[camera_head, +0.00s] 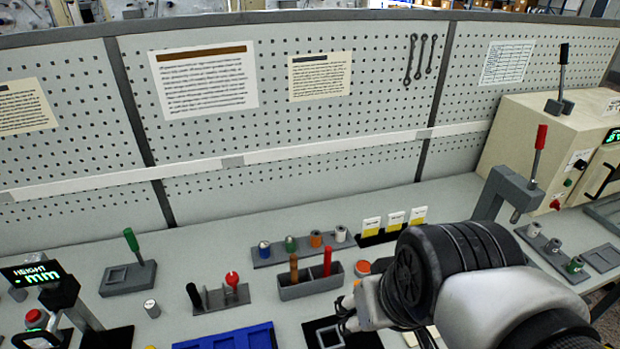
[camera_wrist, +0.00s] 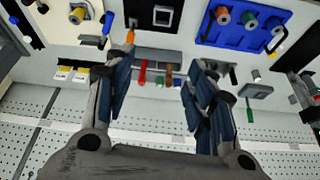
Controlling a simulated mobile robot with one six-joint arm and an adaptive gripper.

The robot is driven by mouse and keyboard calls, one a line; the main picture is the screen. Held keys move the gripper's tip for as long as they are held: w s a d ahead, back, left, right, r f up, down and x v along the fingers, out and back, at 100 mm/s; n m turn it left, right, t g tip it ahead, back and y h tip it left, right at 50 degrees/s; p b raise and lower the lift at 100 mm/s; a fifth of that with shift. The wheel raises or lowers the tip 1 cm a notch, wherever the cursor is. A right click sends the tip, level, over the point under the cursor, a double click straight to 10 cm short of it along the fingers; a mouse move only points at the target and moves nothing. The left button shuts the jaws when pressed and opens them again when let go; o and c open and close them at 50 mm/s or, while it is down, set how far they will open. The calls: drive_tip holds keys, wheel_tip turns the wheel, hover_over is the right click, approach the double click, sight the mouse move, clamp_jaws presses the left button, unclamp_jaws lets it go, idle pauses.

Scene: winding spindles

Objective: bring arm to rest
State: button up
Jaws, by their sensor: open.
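My gripper (camera_head: 346,312) hangs above the bench at the lower right of the head view, with my arm coming in from the right. In the wrist view its two fingers (camera_wrist: 158,68) stand apart with nothing between them. The gripper is open and empty. In the head view, a grey rack (camera_head: 301,253) on the bench holds several spindles with blue, green, orange and white tops. A blue tray (camera_head: 240,338) lies at the bottom edge, largely cut off. The wrist view shows the blue tray (camera_wrist: 204,36) with several round parts in it.
A grey box (camera_head: 308,289) with upright handles and a black square fixture (camera_head: 363,338) lie near my gripper. A red-handled lever press (camera_head: 510,187) and a beige machine (camera_head: 520,125) stand at right. A pegboard (camera_head: 300,115) closes off the back.

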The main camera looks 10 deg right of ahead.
drive_tip(key=s, duration=0.3)
drive_tip(key=shift+s+a+r, duration=0.1)
drive_tip(key=shift+a+r, duration=0.3)
wheel_tip(320, 180, down, 6)
drive_tip(key=b, duration=0.5)
drive_tip(key=shift+r, duration=0.25)
